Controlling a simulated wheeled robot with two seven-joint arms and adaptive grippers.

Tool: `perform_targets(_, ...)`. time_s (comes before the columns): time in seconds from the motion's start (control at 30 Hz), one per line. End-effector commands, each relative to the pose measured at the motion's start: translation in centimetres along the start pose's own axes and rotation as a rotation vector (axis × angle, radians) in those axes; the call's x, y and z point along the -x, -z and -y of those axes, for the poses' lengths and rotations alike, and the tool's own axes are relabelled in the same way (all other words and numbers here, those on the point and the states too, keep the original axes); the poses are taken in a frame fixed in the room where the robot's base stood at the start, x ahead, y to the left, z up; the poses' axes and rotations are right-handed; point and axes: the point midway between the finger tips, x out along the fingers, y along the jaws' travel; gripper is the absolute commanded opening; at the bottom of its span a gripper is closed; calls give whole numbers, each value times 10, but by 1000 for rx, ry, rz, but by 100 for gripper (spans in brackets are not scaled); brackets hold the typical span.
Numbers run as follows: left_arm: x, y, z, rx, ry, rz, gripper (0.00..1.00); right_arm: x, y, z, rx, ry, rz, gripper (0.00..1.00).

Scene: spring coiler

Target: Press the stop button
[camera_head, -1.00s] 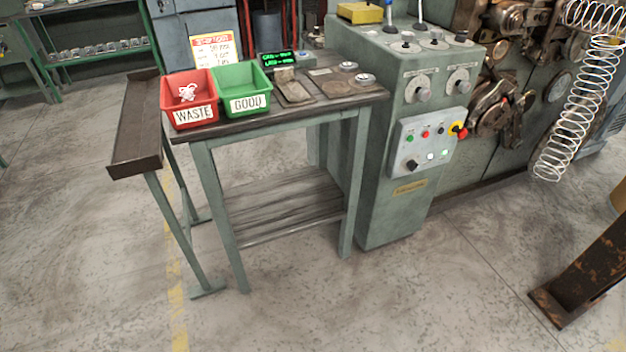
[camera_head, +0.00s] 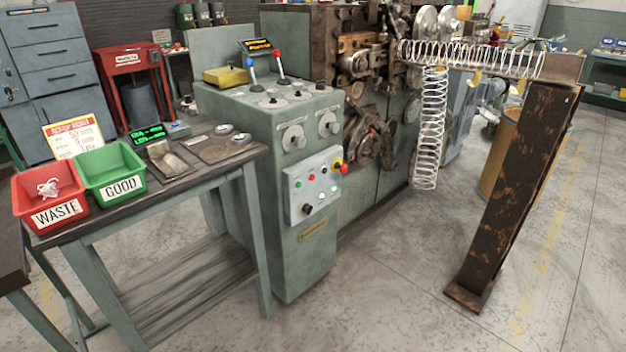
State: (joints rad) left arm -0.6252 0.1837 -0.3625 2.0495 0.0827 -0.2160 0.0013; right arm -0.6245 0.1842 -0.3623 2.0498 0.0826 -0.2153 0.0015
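A light grey control panel (camera_head: 290,210) is on the front of the green machine cabinet (camera_head: 300,262). Its top row has a green button (camera_head: 298,184), a small red button (camera_head: 312,177) and a small black button. At its right edge a larger red mushroom button (camera_head: 344,169) stands out in front of a yellow plate. Below are a black knob (camera_head: 307,209) and two lit lamps, one white and one greenish. The labels are too small to read, so I cannot tell which red button is marked stop. Neither of my grippers is in view.
A table with a red WASTE bin (camera_head: 50,197) and a green GOOD bin (camera_head: 113,170) stands left of the cabinet. A rusty post (camera_head: 515,190) stands on the right beside a hanging coiled spring (camera_head: 430,130). The floor in front of the cabinet is clear.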

Motion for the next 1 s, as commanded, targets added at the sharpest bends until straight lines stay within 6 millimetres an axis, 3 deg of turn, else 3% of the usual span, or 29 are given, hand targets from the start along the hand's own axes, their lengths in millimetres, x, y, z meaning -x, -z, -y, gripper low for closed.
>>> perform_targets(0.53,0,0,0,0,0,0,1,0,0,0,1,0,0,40)
perform_targets(1.0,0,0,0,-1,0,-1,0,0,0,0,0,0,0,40)
